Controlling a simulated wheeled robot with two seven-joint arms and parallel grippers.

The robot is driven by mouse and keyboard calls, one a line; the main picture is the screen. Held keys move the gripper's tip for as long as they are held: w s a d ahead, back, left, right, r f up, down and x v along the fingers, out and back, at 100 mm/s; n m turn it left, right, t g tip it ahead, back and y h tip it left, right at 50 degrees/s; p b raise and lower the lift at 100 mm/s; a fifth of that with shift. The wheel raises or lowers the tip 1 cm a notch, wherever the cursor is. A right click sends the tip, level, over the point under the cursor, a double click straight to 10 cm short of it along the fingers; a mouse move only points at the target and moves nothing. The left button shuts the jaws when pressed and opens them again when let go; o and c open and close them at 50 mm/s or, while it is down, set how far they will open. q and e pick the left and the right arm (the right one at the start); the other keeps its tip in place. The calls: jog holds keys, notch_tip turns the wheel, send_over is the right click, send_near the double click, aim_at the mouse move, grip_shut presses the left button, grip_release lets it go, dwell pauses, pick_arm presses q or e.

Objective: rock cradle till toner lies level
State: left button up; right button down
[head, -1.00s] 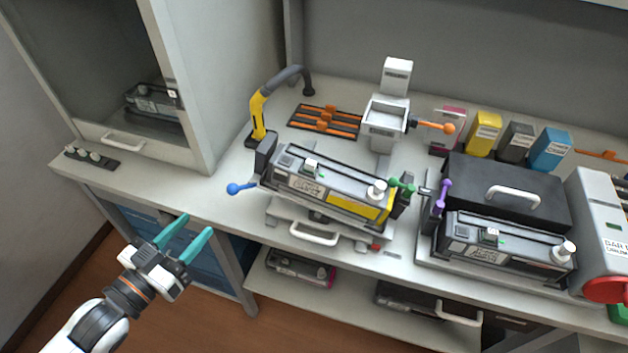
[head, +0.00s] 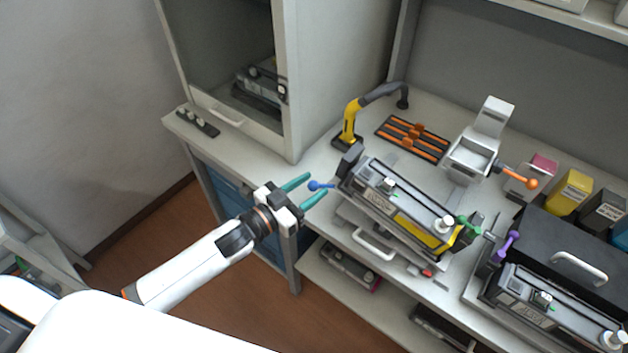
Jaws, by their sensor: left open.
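A black and grey toner cartridge with a yellow strip (head: 400,201) lies in the cradle (head: 349,213) on the bench. It looks tilted, lower at its right end. A green handle (head: 469,226) is at the right end. My right gripper is not in view.
A second cartridge (head: 547,305) with a purple-knobbed lever (head: 509,244) sits at the right. A yellow and grey hose arm (head: 350,122), an orange-barred rack (head: 412,138) and a white hopper (head: 472,154) stand behind the cradle. The cabinet (head: 296,80) rises at the left.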

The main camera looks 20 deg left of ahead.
aim_at(310, 212)
pick_arm(q)
jog(key=shift+x, duration=0.8)
jog(key=shift+c, duration=0.6)
grip_shut()
jog(key=f+n+b, duration=0.1)
jog(key=f, duration=0.1)
jog(key=f+n+b, duration=0.2)
jog(key=f, duration=0.1)
jog(key=a+f+n+b, duration=0.1)
jog(key=f+b, duration=0.1)
jog(key=shift+w+f+n+t, duration=0.1)
jog(key=shift+f+n+t, duration=0.15)
jog(key=shift+n+t, duration=0.15)
jog(key=shift+o, duration=0.3)
grip_release()
jog(key=shift+r, duration=0.1)
jog(key=shift+o, duration=0.3)
jog(key=shift+r, duration=0.1)
